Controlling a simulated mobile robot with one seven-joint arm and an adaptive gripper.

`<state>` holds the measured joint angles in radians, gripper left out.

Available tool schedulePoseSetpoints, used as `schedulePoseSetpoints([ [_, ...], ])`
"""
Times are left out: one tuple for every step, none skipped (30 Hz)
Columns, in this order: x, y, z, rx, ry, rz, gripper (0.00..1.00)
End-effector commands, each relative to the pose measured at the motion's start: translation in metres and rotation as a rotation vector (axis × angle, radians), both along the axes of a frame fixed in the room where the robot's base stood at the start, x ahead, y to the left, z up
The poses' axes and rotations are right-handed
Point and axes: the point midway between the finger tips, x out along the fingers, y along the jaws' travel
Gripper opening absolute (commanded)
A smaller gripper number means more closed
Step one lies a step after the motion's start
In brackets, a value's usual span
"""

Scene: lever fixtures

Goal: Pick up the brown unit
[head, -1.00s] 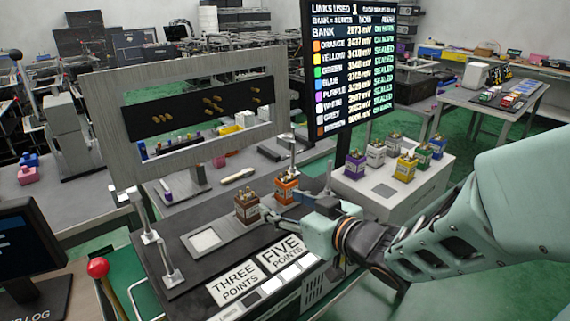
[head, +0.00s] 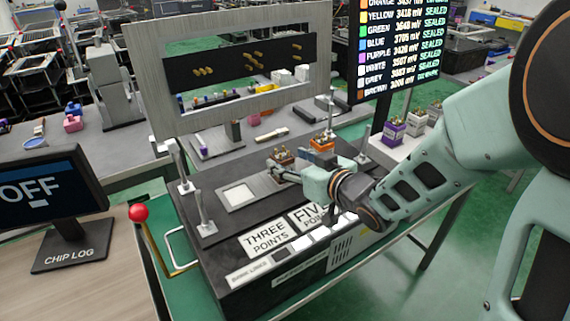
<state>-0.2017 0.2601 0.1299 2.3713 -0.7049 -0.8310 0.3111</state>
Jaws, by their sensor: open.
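The brown unit (head: 282,158) stands upright on the dark bench fixture, with brass-coloured terminals on top. It is left of the orange unit (head: 323,142). My gripper (head: 284,174) is open and low, coming in from the right, with its fingers at the near side of the brown unit. The fingers hide the unit's lower part. I cannot tell whether they touch it or whether the unit is between them.
Metal posts (head: 204,218) and a red-knobbed lever (head: 138,212) stand at the left. A purple unit (head: 394,130) and others stand to the right.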

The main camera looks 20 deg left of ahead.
Motion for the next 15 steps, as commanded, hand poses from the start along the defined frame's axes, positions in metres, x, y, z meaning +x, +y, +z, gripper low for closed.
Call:
schedulePoseSetpoints([
  [0.005, 0.006, -0.003, 0.000, 0.000, 0.003, 0.55],
  [0.007, 0.009, -0.005, 0.000, 0.000, 0.003, 0.55],
  [0.010, 0.012, -0.006, 0.000, 0.000, 0.002, 0.55],
  [0.012, 0.014, -0.006, 0.001, -0.001, 0.002, 0.55],
  [0.013, 0.016, -0.007, 0.000, 0.000, 0.001, 0.55],
  [0.014, 0.017, -0.007, -0.001, 0.001, 0.001, 0.55],
  [0.015, 0.017, -0.007, -0.001, 0.001, 0.000, 0.55],
  [0.015, 0.017, -0.008, -0.001, 0.001, 0.000, 0.55],
  [0.015, 0.017, -0.007, -0.001, 0.001, 0.000, 0.55],
  [0.015, 0.017, -0.007, -0.001, 0.001, 0.000, 0.55],
  [0.015, 0.017, -0.007, -0.001, 0.001, 0.000, 0.55],
  [0.015, 0.017, -0.007, 0.000, 0.000, 0.000, 0.55],
  [0.015, 0.017, -0.007, 0.000, 0.000, 0.000, 0.55],
  [0.015, 0.017, -0.007, 0.000, 0.000, 0.000, 0.53],
  [0.015, 0.017, -0.007, 0.000, 0.000, 0.000, 0.48],
])
